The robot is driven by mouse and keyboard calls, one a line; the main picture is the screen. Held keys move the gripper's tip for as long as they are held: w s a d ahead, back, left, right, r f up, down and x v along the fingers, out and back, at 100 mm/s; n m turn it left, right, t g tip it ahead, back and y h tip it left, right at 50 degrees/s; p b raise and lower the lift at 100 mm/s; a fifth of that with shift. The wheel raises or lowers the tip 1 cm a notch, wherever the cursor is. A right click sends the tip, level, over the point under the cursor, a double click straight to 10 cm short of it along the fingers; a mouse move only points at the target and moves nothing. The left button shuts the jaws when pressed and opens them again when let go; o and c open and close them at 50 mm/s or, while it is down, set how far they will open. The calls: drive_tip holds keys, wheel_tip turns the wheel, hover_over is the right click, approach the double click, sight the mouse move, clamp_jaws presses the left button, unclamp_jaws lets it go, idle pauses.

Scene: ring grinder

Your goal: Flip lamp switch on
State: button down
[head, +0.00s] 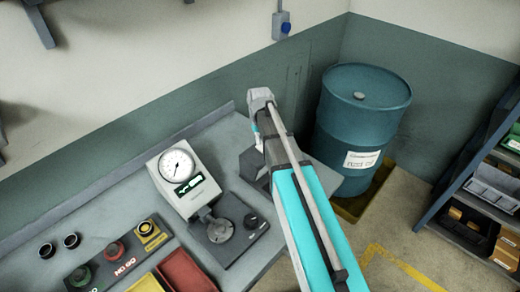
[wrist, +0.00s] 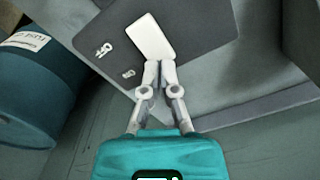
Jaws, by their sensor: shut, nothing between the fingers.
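My gripper (wrist: 159,66) is shut and empty. Its fingertips overlap the switch's near edge in the picture; I cannot tell whether they touch it. Which way the switch is set is unclear. In the head view my arm hides most of the area around a dark base (head: 252,167) on the workbench, and the switch cannot be made out there.
A dial gauge (head: 184,173) on a stand is on the workbench (head: 110,190), left of my arm. A teal drum (head: 350,125) stands right of the bench, and shelving (head: 470,195) is at the far right.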

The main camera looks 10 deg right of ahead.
sight(260, 147)
drive_tip(key=shift+f+b, duration=0.95)
idle(0.9)
drive_tip(key=shift+r, duration=0.15)
drive_tip(key=shift+r+p, duration=3.4)
drive_tip(key=shift+p, duration=0.15)
drive_tip(key=shift+s+f, duration=0.15)
drive_tip(key=shift+s, duration=0.05)
drive_tip(key=s+f+b, duration=0.4)
drive_tip(key=s, duration=0.5)
drive_tip(key=s+f+b, duration=0.4)
drive_tip(key=s, duration=0.4)
drive_tip(key=shift+s+a+m, duration=0.35)
drive_tip(key=shift+m, duration=0.05)
